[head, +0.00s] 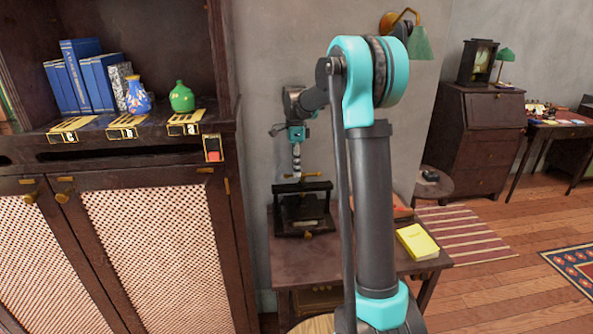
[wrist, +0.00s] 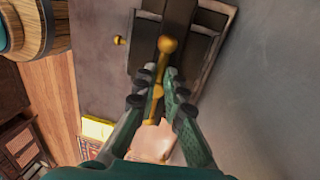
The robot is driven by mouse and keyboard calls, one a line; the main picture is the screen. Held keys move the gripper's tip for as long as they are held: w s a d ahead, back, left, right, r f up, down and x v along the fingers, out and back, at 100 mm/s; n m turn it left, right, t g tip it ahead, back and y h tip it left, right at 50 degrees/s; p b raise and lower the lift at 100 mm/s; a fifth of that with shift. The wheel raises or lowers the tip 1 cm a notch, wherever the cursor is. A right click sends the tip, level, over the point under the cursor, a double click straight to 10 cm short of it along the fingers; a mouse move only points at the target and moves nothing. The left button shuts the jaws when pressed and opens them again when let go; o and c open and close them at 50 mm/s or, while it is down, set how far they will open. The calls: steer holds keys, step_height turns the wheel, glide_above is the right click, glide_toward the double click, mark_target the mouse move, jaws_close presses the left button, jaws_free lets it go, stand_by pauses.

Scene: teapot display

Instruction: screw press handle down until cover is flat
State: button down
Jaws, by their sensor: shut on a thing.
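The screw press (head: 303,208), a black frame, stands on the small wooden table against the wall; part of it shows in the wrist view (wrist: 207,20). Its brass handle (wrist: 167,46) is a bar with a round knob, and a bit of it shows in the head view (head: 313,175). My gripper (head: 297,173) is above the press, pointing down. In the wrist view my gripper (wrist: 161,76) has its fingers on both sides of the handle bar, shut on it. The cover inside the press is too small and dark to tell whether it is flat.
A dark cabinet (head: 150,225) with vases and blue books stands close on the left. The table's front left is clear.

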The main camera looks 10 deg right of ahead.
steer(key=m, duration=0.3)
steer(key=shift+w+d+m+y, duration=0.25)
steer(key=shift+w+m+y, duration=0.05)
steer(key=shift+w+m, duration=0.1)
steer(key=shift+w+d+m+y, duration=0.1)
steer(key=shift+m+y, duration=0.05)
steer(key=shift+m, duration=0.65)
steer(key=shift+d+m+y, duration=0.1)
steer(key=shift+m+y, duration=0.05)
steer(key=shift+m, duration=0.65)
steer(key=c, duration=1.6)
jaws_free()
steer(key=v, duration=1.2)
